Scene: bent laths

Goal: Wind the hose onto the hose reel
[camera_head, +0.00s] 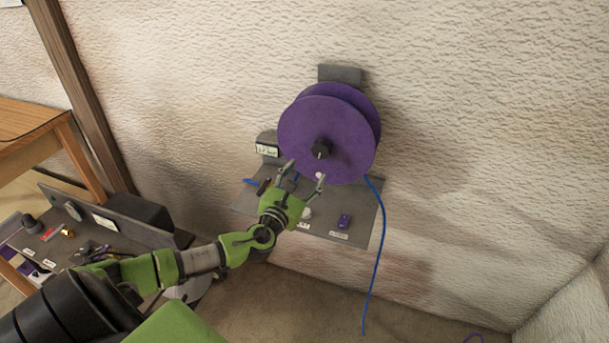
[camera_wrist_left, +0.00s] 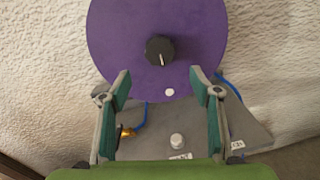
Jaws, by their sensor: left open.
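The purple hose reel (camera_head: 318,133) is mounted on the wall, with a dark knob (camera_head: 321,149) at the centre of its face. A small white spot (camera_wrist_left: 169,92) sits near the reel's lower rim. The blue hose (camera_head: 372,270) hangs from the reel's lower right side down toward the floor. A short blue piece also shows at the left in the left wrist view (camera_wrist_left: 141,116). My left gripper (camera_head: 302,177) is open and empty, just below and in front of the reel's lower edge. In the left wrist view its fingers (camera_wrist_left: 157,88) stand apart either side of the white spot. My right gripper is not in view.
A grey shelf (camera_head: 355,222) below the reel carries a purple item (camera_head: 344,221), a white knob and labels. A bench with small tools (camera_head: 75,240) and a wooden table (camera_head: 25,125) stand at the left. The floor right of the hose is mostly clear.

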